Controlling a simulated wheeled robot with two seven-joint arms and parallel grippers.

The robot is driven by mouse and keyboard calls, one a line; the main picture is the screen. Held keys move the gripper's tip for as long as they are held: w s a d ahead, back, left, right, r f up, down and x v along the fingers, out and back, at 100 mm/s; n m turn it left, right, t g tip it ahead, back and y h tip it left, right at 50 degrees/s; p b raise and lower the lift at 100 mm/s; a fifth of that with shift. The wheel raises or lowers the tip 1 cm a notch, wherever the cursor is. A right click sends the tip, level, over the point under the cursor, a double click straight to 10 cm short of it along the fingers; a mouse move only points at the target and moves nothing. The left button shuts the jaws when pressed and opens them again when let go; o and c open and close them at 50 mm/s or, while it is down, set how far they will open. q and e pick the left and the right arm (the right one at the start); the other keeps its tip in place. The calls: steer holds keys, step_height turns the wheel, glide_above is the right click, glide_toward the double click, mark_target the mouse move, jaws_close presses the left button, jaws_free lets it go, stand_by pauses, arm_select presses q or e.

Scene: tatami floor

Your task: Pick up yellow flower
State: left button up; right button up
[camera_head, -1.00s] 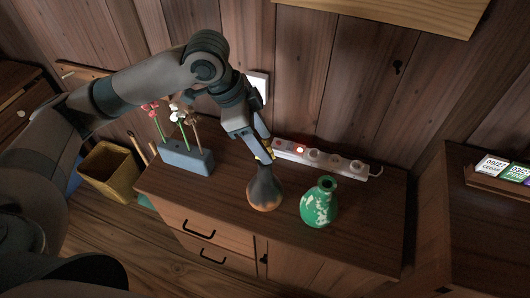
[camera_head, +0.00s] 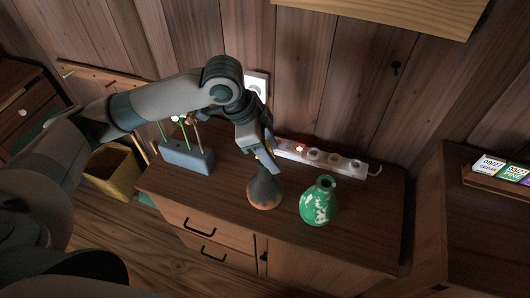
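My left gripper (camera_head: 266,160) points down just above the mouth of a dark vase with an orange-brown base (camera_head: 264,190). A small yellow patch, possibly the yellow flower (camera_head: 272,148), shows at the fingers; most of it is hidden. I cannot tell whether the fingers are shut on it. A blue rectangular holder (camera_head: 187,158) at the left of the cabinet top carries flowers on green and brown stems. A white flower head (camera_head: 176,119) shows there, partly covered by my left arm. My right gripper is not in view.
A green vase with pale patches (camera_head: 319,202) stands right of the dark vase. A white power strip (camera_head: 322,159) lies behind them along the wall. A yellow bin (camera_head: 112,172) stands left of the wooden cabinet (camera_head: 350,235). The cabinet top's right end is clear.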

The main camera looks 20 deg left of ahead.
arm_select(q)
steer(key=c, duration=0.9)
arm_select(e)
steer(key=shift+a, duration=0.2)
arm_select(q)
steer(key=shift+r, duration=0.1)
